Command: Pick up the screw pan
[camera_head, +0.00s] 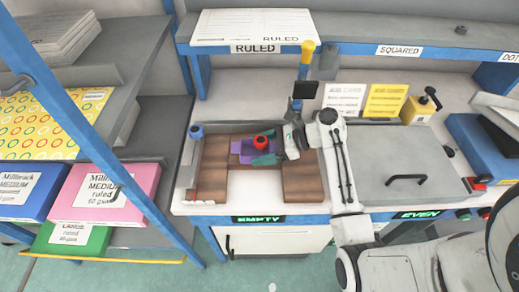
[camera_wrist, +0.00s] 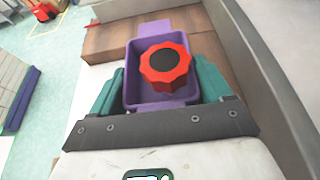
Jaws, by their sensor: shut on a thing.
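The screw pan is a small purple tray (camera_head: 238,147) above the brown wooden blocks in the head view. It also shows in the wrist view, with its purple rim (camera_wrist: 131,62). A red knob with a dark top (camera_head: 262,142) sits in it and fills much of the middle in the wrist view (camera_wrist: 165,66). My gripper (camera_wrist: 160,92) has a teal finger on each side of the pan and is shut on it. Whether the pan touches the wood below is hard to tell.
Brown wooden blocks (camera_head: 212,182) surround the pan inside a pale-walled work area. A blue-topped item (camera_head: 196,131) stands at the left. A grey lid with a black handle (camera_head: 395,160) lies to the right. A shelf marked RULED (camera_head: 250,48) hangs behind.

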